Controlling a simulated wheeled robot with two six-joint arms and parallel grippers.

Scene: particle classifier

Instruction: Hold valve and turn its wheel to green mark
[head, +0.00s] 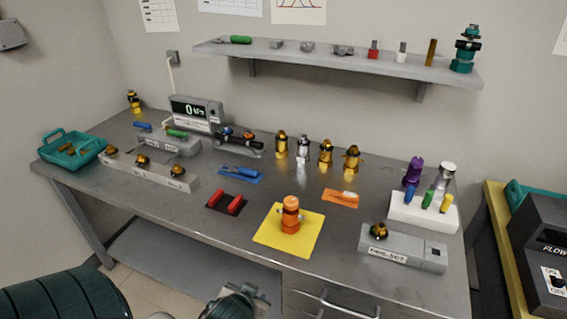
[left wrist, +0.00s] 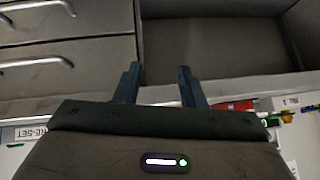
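An orange valve-like body (head: 290,215) stands upright on a yellow mat (head: 268,245) at the table's front middle. Several brass valve bodies, one of them here (head: 281,146), stand in a row behind it. A small brass part with a dark top (head: 379,231) sits on a grey labelled block (head: 400,250) at the right. I cannot tell which is the task's valve, and no green mark on a wheel is discernible. My left gripper (left wrist: 160,85) is open and empty in the left wrist view, in front of the grey drawers, apart from the valves. My right gripper is not in view.
A white holder (head: 420,217) with coloured pieces stands at the right. A gauge box (head: 195,113) reading 0 and a grey rail (head: 150,172) are at the left, beside a teal basket (head: 72,160). A shelf (head: 340,62) hangs above. Drawers (left wrist: 45,65) lie under the table.

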